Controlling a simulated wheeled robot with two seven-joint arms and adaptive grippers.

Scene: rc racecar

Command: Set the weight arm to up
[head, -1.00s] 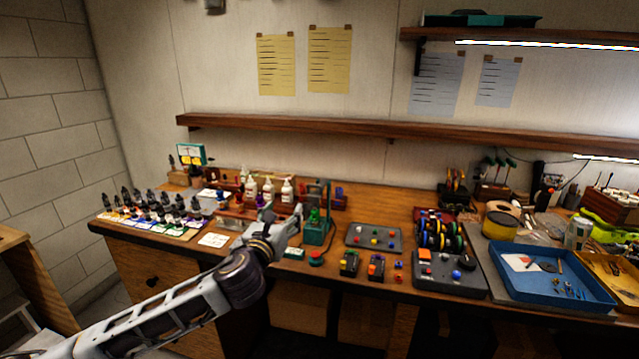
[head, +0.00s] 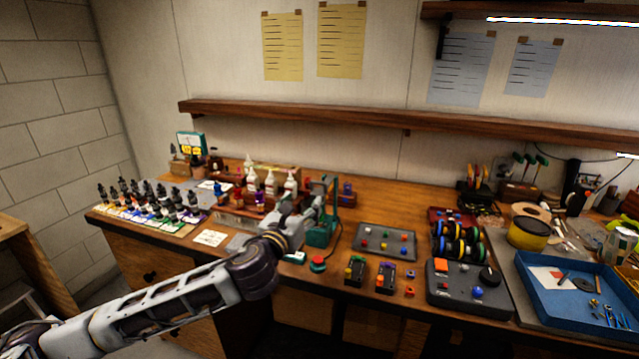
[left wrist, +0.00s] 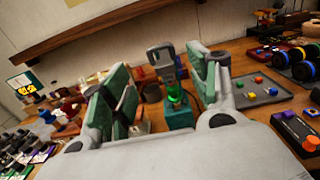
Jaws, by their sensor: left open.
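A green stand (head: 326,236) stands at the bench's front edge, left of the grey tray. In the left wrist view its teal base (left wrist: 181,116) carries a bright green part (left wrist: 174,93), with a dark grey angled piece (left wrist: 162,60) above it. This piece may be the weight arm; I cannot tell its setting for sure. My left gripper (head: 312,203) is at the stand and hides part of it in the head view. In the left wrist view its fingers (left wrist: 160,75) are spread, with the stand showing between them and nothing held. My right gripper is not in view.
Several dropper bottles (head: 150,200) stand left. White bottles (head: 270,183) stand behind the gripper. A red button (head: 318,263), small dark boxes (head: 355,270) and a grey tray (head: 385,242) with coloured pieces lie right of it. A blue tray (head: 560,308) is farther right.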

